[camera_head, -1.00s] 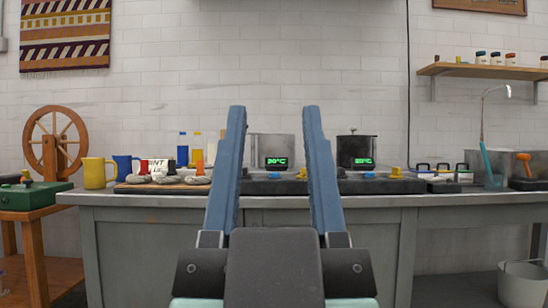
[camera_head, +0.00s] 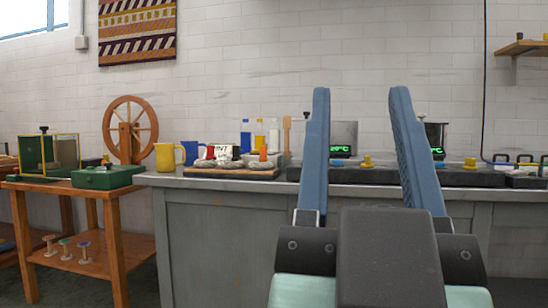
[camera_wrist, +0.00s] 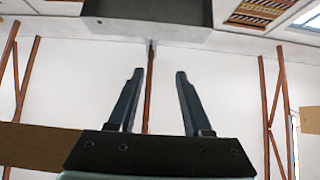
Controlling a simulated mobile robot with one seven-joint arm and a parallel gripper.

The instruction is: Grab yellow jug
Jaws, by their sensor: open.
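The yellow jug (camera_head: 166,157) stands upright at the left end of the grey workbench (camera_head: 230,180) in the head view. Its handle points right, towards a blue jug (camera_head: 190,152) close beside it. My gripper (camera_head: 358,95) is open and empty, well to the right of the yellow jug and nearer to the camera. In the wrist view my gripper (camera_wrist: 158,75) shows two blue fingers apart with nothing between them. The yellow jug is not seen in the wrist view.
A wooden board (camera_head: 225,172) with stones lies right of the jugs. A dark heater unit (camera_head: 400,173) with pots stands behind my fingers. A wooden side table (camera_head: 105,205) with a green box (camera_head: 105,177) and a spinning wheel (camera_head: 130,125) are to the left.

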